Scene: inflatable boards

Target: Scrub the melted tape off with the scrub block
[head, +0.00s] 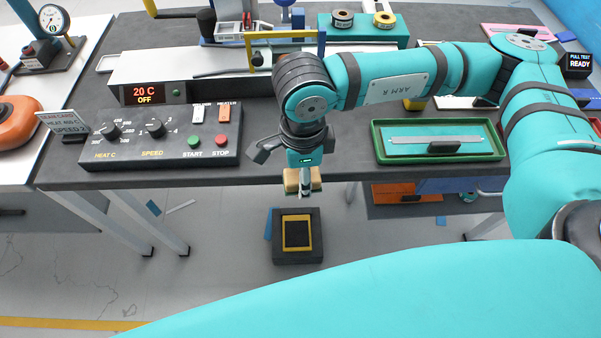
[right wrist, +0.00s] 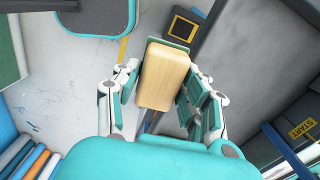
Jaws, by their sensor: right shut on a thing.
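My right gripper (head: 303,185) is shut on the scrub block (head: 291,177), beyond the front edge of the dark bench and above the floor. In the right wrist view the block (right wrist: 163,76) is a pale wooden piece between the two fingers, with a green pad showing at its far end. I cannot make out the melted tape in either view. The long grey machine (head: 220,68) stands at the back of the bench, partly behind my right arm. Its display (head: 152,94) reads 20 C, OFF. My left gripper is not in view.
The control panel (head: 155,133) with knobs and buttons is at the bench's front left. A green tray (head: 438,155) with a flat strip is to the right. A dark box with a yellow frame (head: 297,237) is below the gripper. An orange object (head: 17,120) lies far left.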

